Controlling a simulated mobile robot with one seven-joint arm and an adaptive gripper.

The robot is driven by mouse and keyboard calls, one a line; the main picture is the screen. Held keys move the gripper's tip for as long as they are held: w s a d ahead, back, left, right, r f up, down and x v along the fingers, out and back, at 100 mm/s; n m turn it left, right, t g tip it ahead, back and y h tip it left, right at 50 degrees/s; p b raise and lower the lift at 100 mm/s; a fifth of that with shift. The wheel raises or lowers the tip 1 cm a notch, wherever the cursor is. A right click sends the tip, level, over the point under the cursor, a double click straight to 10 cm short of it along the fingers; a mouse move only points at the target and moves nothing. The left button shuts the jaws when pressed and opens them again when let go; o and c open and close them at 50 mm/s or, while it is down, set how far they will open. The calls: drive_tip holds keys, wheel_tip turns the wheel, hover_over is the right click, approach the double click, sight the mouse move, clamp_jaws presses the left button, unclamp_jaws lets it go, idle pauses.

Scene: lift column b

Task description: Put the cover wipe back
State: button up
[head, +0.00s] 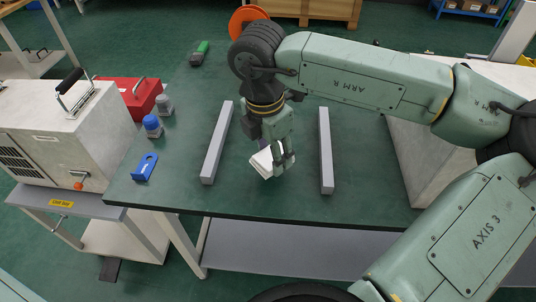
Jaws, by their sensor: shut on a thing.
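The cover wipe is, as far as I can tell, a white folded piece (260,163) in my gripper (277,166), between the two grey bars on the dark green table (290,205). My gripper points down and is shut on it. The fingers and wrist hide part of the wipe. I cannot tell whether the wipe touches the table top.
Grey bars lie left (216,143) and right (325,150) of my gripper. At the left are a blue part (145,167), a blue-capped bottle (152,126), a grey-capped bottle (164,106) and a red case (130,92). A large pale block (415,160) stands right.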

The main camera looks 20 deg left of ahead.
sight(267, 152)
drive_tip(key=shift+w+a, duration=0.15)
drive_tip(key=shift+a, duration=0.15)
drive_tip(key=f, duration=0.1)
drive_tip(key=f+p, duration=0.1)
drive_tip(key=shift+w+a+f, duration=0.1)
drive_tip(key=shift+a+f, duration=0.15)
drive_tip(key=shift+f, duration=0.6)
drive_tip(key=shift+f, duration=0.2)
drive_tip(key=o, duration=1.1)
drive_tip(key=shift+r, duration=0.1)
drive_tip(key=shift+r, duration=0.1)
drive_tip(key=shift+r+p, duration=0.25)
drive_tip(key=shift+p, duration=0.2)
drive_tip(key=r, duration=0.3)
drive_tip(key=r+b, duration=0.1)
drive_tip(key=r, duration=0.3)
drive_tip(key=s+r+b, duration=0.1)
drive_tip(key=r, duration=0.3)
drive_tip(key=shift+s+a+r, duration=0.1)
drive_tip(key=shift+a+r, duration=0.15)
drive_tip(key=shift+a, duration=0.1)
